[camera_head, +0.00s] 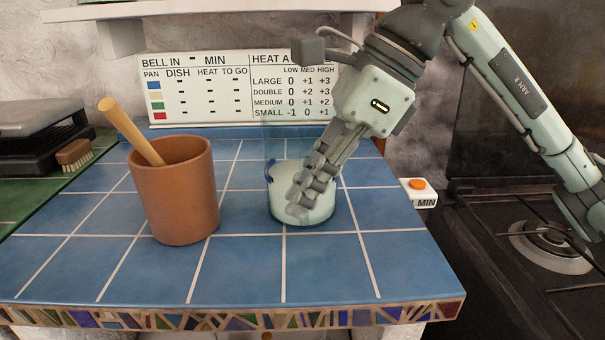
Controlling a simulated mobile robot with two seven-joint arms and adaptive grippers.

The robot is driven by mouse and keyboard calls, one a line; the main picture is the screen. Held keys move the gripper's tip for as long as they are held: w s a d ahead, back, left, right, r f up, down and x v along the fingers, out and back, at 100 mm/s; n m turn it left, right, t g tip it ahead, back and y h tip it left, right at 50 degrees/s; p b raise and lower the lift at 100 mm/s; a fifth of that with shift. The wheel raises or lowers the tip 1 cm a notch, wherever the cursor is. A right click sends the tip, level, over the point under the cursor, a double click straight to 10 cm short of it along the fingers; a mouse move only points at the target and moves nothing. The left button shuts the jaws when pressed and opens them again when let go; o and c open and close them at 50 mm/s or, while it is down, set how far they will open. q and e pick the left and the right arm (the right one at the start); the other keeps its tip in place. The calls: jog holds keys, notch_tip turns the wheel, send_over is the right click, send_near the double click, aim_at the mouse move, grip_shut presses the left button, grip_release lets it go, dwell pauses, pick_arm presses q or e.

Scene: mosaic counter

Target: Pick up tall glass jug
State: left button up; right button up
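The tall glass jug (283,192) stands upright on the blue tiled counter, right of the middle. It is clear, so its upper walls are faint, and its lower part looks whitish. My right gripper (308,190) reaches down from the upper right, with its grey jointed fingers overlapping the jug's right and middle part. A small dark blue piece shows at the jug's left side; I cannot tell what it belongs to. The fingers overlap each other, so I cannot tell whether they are closed on the glass. My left gripper is not in view.
A terracotta pot (178,195) with a wooden handle (130,132) stands left of the jug. A bell-time sign (215,88) stands behind. A white box with an orange button (418,190) is at the right edge, near the stove (545,245). The front tiles are clear.

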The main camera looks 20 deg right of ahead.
jog(key=shift+c, duration=0.4)
grip_shut()
jog(key=shift+r, duration=0.1)
notch_tip(320, 180, up, 10)
dwell(0.6)
dwell(1.0)
